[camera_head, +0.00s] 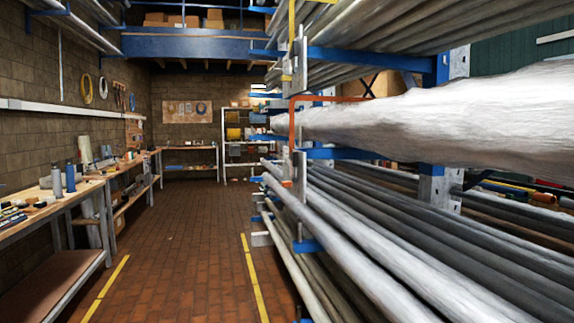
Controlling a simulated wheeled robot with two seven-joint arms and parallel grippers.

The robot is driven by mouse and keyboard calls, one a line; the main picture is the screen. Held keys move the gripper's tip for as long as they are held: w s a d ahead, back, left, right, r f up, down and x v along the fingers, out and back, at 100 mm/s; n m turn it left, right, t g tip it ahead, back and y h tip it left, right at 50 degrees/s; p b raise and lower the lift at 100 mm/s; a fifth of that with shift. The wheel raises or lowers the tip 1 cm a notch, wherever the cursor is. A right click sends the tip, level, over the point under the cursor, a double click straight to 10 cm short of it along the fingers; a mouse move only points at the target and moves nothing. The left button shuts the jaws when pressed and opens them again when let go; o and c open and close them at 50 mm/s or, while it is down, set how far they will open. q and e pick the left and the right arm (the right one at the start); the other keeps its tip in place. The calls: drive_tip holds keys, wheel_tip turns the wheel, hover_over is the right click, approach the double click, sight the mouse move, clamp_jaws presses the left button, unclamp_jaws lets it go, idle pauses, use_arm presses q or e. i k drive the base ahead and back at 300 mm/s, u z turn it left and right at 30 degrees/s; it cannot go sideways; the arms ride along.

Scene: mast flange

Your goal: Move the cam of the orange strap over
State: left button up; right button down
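The orange strap (293,122) runs around the near side and over the top of a long white wrapped mast (430,110) on the rack. Its vertical part hangs in front of the mast's far end. A small orange piece (287,184) sits below it, by a grey upright; whether this is the cam is too small to tell. The back of the strap is hidden behind the mast. Neither of my grippers is in view.
A blue-armed rack (345,153) with several grey pipes (400,235) fills the right side. A workbench (40,205) with tools stands along the left wall. The brick floor (185,255) between them is clear, with yellow lines (253,275).

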sight(295, 154)
drive_tip(key=u, duration=0.3)
drive_tip(key=i, duration=1.35)
drive_tip(key=u, duration=0.3)
